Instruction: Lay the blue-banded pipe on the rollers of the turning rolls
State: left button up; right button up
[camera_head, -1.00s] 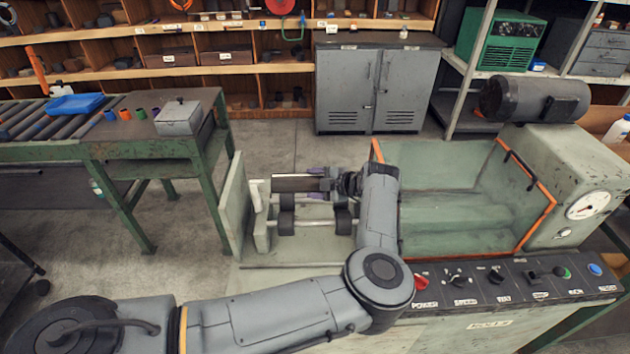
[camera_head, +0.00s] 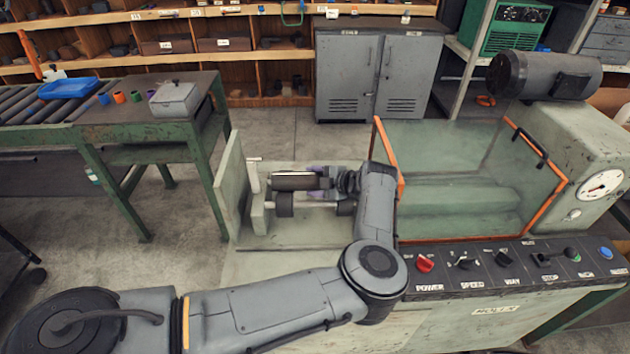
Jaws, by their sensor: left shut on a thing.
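The pipe (camera_head: 297,181), a short grey cylinder lying level, is over the turning rolls at the left end of the machine. A small bluish-purple patch shows near its right end; I cannot tell whether it is the band. My left gripper (camera_head: 328,181) is shut on the pipe's right end, coming in from the right; its fingers are mostly hidden. A dark front roller (camera_head: 284,205) shows just below the pipe, and another roller (camera_head: 345,207) is partly covered by my wrist. I cannot tell whether pipe and rollers touch. My right gripper is not in view.
A pale upright plate (camera_head: 230,190) stands left of the rolls. An orange-edged guard (camera_head: 460,190) is to the right. The control panel (camera_head: 510,264) runs along the front. A green bench (camera_head: 120,110) with a grey box (camera_head: 176,99) stands at the far left.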

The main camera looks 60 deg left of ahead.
aim_at(315, 176)
pick_arm(q)
jog(key=shift+r, duration=0.15)
jog(key=o, duration=1.8)
jog(key=shift+a, duration=0.1)
jog(key=shift+o, duration=0.2)
jog(key=shift+f, duration=0.2)
jog(key=shift+r, duration=0.15)
jog(key=shift+r+p, duration=0.55)
jog(key=shift+r, duration=0.2)
jog(key=shift+r+p, duration=2.2)
jog(key=shift+r, duration=1.55)
notch_tip(315, 176, up, 3)
jog(key=shift+f+p, duration=0.1)
jog(key=shift+p, duration=0.7)
